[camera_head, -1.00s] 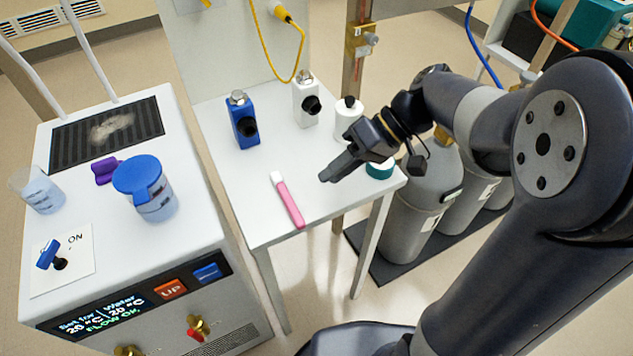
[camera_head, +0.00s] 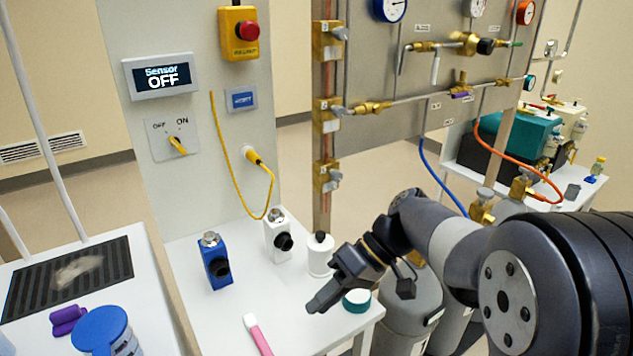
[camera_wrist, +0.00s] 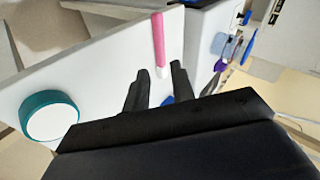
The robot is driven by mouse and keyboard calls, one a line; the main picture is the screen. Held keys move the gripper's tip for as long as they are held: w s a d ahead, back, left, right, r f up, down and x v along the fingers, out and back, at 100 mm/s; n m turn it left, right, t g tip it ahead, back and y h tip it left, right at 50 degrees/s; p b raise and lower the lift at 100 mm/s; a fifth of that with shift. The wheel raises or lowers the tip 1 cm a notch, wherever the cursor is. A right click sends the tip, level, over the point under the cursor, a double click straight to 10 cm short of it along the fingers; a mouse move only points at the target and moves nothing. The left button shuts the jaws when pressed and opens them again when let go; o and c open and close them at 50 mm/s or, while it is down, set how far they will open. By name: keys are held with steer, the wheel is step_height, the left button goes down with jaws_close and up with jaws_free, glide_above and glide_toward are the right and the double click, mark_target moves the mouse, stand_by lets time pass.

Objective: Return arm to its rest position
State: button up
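My arm reaches in from the right in the head view, and my gripper (camera_head: 318,298) hangs above the small white table (camera_head: 205,330). In the wrist view, the two black fingers of my gripper (camera_wrist: 158,80) stand apart with nothing held between them. A pink pen-like stick (camera_head: 258,336) with a white end lies on the table to the left of my gripper. It also shows beyond the fingertips in the wrist view (camera_wrist: 158,40). A round teal-and-white cap (camera_head: 356,301) sits on the table, right of my fingertips.
A panel with gauges and valves (camera_head: 450,70) rises behind. A grey gas cylinder (camera_head: 410,320) stands below my arm. A blue-lidded beaker (camera_head: 103,332) is at left.

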mark_target(272, 352)
steer(key=b+x, duration=0.1)
steer(key=x, duration=0.9)
steer(key=shift+f+b, duration=0.4)
steer(key=shift+d+r+p, duration=0.1)
steer(key=shift+r+p, duration=0.65)
steer(key=shift+r, duration=1.6)
